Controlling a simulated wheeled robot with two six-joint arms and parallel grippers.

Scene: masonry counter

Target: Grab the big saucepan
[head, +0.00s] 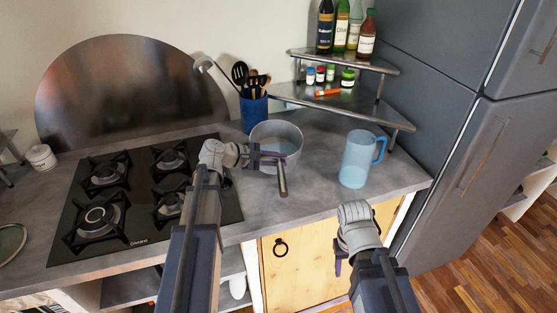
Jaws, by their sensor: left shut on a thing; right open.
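The big saucepan (288,135) is a grey metal pot with a handle (282,180) pointing toward me. It is on the counter right of the gas hob, in front of the utensil holder. My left gripper (268,160) is shut on the saucepan at its near side, close to where the handle joins; the exact contact is partly hidden. My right gripper (342,258) is open and empty, low in front of the counter's edge, below the pitcher.
A blue translucent pitcher (357,160) stands right of the saucepan. A blue holder with utensils (254,110) is behind it. A corner shelf (340,98) holds jars and bottles. The black gas hob (140,195) is to the left, a grey fridge (470,130) to the right.

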